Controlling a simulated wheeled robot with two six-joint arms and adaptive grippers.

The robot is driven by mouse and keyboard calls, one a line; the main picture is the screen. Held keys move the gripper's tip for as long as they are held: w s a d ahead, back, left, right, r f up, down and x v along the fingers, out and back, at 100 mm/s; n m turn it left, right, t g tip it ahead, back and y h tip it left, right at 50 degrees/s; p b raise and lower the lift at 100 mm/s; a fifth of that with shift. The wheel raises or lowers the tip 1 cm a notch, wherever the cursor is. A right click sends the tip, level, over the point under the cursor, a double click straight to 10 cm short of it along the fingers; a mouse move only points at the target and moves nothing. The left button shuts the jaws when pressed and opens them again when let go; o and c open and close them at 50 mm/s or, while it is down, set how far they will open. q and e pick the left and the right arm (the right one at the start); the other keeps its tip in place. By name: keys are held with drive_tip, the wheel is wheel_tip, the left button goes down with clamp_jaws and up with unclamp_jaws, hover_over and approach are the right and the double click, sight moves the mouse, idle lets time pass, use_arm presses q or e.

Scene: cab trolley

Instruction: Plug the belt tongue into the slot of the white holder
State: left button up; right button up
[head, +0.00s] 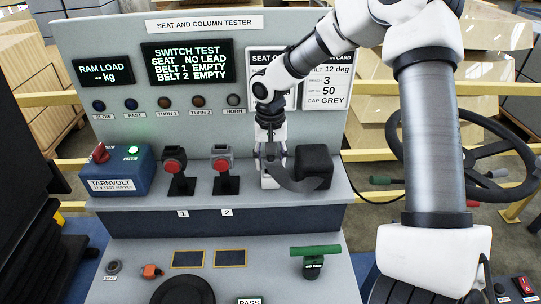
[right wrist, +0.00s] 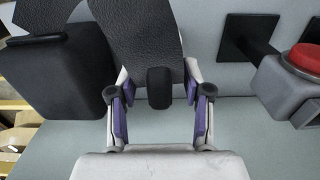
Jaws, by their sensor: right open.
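My right gripper (head: 270,158) is above the console shelf, just left of a black block (head: 314,163). In the right wrist view its fingers (right wrist: 158,92) are open, with purple inner pads. A black rounded piece, perhaps part of the belt tongue (right wrist: 159,88), lies between the fingers with gaps at both sides. Dark belt webbing (right wrist: 150,35) runs up behind it; in the head view it shows as a curved dark strap (head: 296,182) beside the block. A white piece (head: 268,181) below the gripper may be the holder; its slot is hidden. My left gripper is out of view.
Two buckles with red buttons stand left of the gripper, marked 1 (head: 174,164) and 2 (head: 222,164); one shows close in the wrist view (right wrist: 285,85). A blue supply box (head: 120,171) stands at the far left. A green handle (head: 315,251) is on the lower panel.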

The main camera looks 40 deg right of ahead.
wheel_tip(320, 180, up, 11)
drive_tip(key=shift+w+r, duration=0.1)
drive_tip(key=shift+w, duration=0.05)
drive_tip(key=shift+d, duration=0.1)
idle(0.5)
